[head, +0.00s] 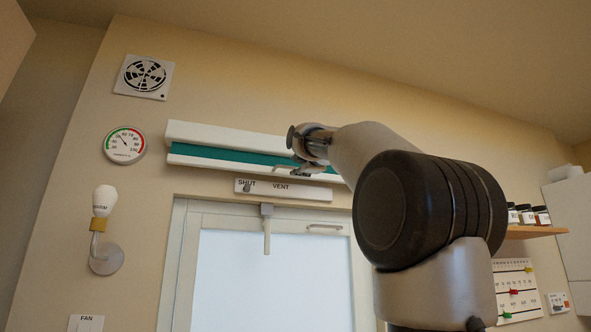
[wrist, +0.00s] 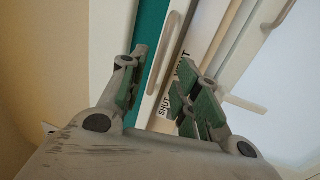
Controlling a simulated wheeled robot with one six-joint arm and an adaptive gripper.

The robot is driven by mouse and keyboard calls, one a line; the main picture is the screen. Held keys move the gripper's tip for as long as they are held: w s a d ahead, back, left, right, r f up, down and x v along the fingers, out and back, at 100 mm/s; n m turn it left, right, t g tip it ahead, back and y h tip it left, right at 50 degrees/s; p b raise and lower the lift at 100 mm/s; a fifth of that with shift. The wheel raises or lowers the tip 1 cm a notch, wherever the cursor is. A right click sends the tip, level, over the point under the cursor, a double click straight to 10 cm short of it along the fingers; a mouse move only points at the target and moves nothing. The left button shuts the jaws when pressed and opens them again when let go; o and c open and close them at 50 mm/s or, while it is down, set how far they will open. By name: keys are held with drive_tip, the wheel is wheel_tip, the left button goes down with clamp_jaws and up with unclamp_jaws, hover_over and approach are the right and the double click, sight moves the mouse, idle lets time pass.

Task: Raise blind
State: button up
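The blind (head: 225,158) is a teal strip under a white casing (head: 215,136) above the window, with a white bottom rail. A pale handle (head: 284,168) shows on the rail, partly behind my gripper (head: 300,170). In the wrist view the teal cloth (wrist: 151,25) and the long handle (wrist: 164,55) run between the spread fingers of my gripper (wrist: 166,75). The left finger lies over the teal, the right over the SHUT/VENT plate. The gripper is open. I cannot tell whether either finger touches anything.
The SHUT/VENT slider plate (head: 290,191) sits just below the blind, above the window (head: 270,270) with its hanging lever (head: 267,230). A fan grille (head: 144,76), round gauge (head: 124,145) and lamp (head: 104,230) are on the left wall. A jar shelf (head: 530,231) is at right.

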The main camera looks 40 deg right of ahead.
drive_tip(key=v, duration=0.5)
drive_tip(key=shift+s+a+f, duration=0.1)
drive_tip(key=shift+s, duration=0.25)
drive_tip(key=shift+c, duration=0.5)
